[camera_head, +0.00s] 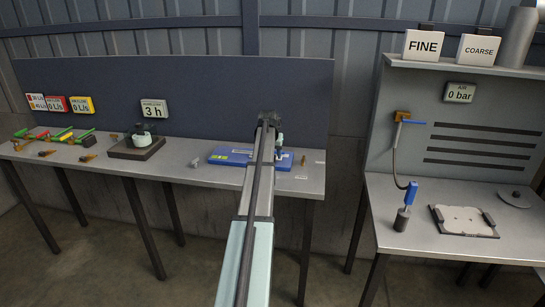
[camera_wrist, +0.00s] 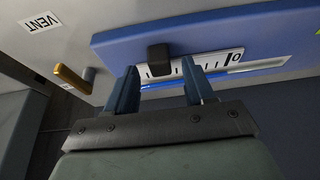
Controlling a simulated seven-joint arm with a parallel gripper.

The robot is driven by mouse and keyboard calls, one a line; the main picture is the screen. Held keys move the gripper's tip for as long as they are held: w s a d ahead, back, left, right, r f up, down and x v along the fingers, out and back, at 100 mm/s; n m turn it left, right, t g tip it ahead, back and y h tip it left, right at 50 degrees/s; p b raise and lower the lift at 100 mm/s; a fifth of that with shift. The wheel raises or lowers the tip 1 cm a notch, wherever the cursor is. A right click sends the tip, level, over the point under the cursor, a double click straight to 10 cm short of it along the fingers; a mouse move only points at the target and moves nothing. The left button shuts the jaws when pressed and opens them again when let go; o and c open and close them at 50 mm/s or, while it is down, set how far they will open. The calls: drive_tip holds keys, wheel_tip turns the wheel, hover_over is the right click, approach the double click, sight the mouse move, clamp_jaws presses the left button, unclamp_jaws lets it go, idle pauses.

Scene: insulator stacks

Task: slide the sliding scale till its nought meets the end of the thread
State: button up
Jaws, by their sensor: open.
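The white sliding scale (camera_wrist: 215,63) lies on the blue board (camera_wrist: 125,42), which also shows in the head view (camera_head: 228,154). It has black ticks and a nought near its right end in the wrist view. A dark block (camera_wrist: 159,58) stands at the scale's left part. My gripper (camera_wrist: 159,65) is open, its two blue fingers on either side of the dark block; I cannot tell whether they touch it.
A brass peg (camera_wrist: 73,78) and a VENT label (camera_wrist: 40,22) are left of the board in the wrist view. In the head view a dark-based device (camera_head: 136,146) stands left on the bench. A separate bench (camera_head: 455,245) is at the right, across a gap.

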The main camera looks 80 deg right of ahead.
drive_tip(key=shift+x, duration=0.95)
drive_tip(key=shift+c, duration=0.2)
clamp_jaws()
